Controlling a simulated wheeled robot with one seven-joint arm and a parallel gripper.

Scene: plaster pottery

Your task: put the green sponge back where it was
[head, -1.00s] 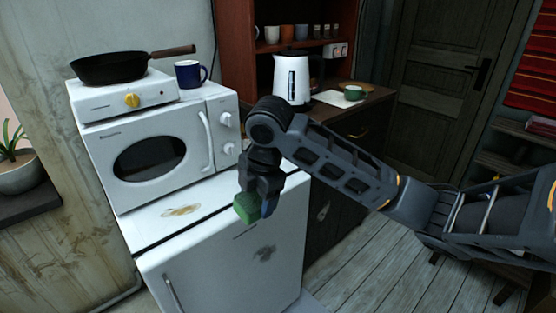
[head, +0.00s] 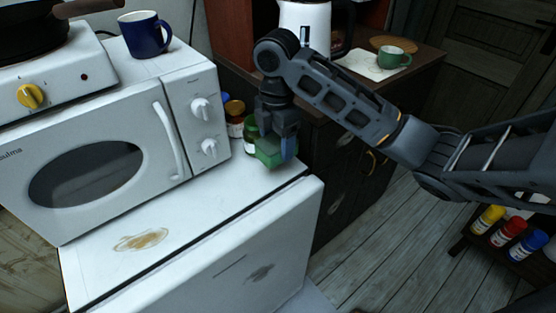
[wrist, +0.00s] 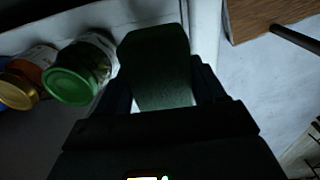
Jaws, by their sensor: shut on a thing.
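The green sponge (head: 268,156) is held in my gripper (head: 276,148), at the back right of the white fridge top (head: 200,215). My gripper points down and is shut on the sponge. In the wrist view the sponge (wrist: 158,70) sticks out beyond the dark fingers. I cannot tell whether the sponge touches the fridge top or hangs just above it. A jar with a green lid (wrist: 72,85) stands close beside the sponge, and the fingers partly hide it in the head view.
A white microwave (head: 110,150) stands left of my gripper, with a blue mug (head: 144,36) on top. Several lidded jars (head: 235,122) stand between it and the sponge. The front of the fridge top is clear except for a brown stain (head: 140,240). A dark cabinet (head: 340,180) stands behind.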

